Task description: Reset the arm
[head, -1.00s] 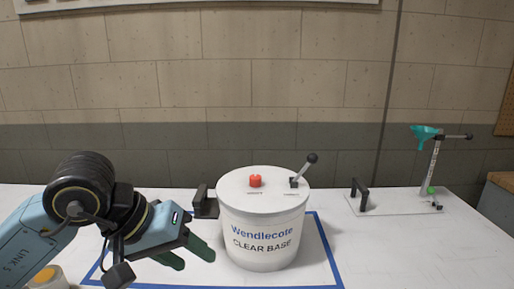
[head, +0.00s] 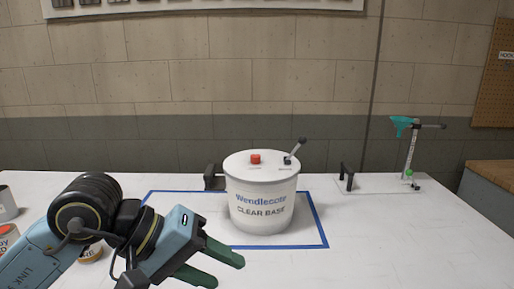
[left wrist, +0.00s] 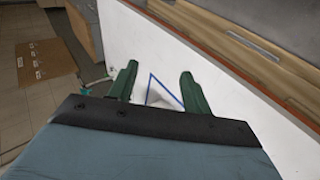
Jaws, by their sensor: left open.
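My left gripper (head: 222,268) is open and empty, with green fingers, in front of the bucket and a little to its left in the head view. In the left wrist view its two fingers (left wrist: 157,88) stand apart with nothing between them. The white bucket (head: 262,190), marked "Wendlecote CLEAR BASE", stands upright inside a blue outline on the white table. Its lid has a red button (head: 255,159) and a lever with a dark knob (head: 295,151). My right gripper is in neither view.
Cans, partly cut off, stand at the left edge (head: 6,204).

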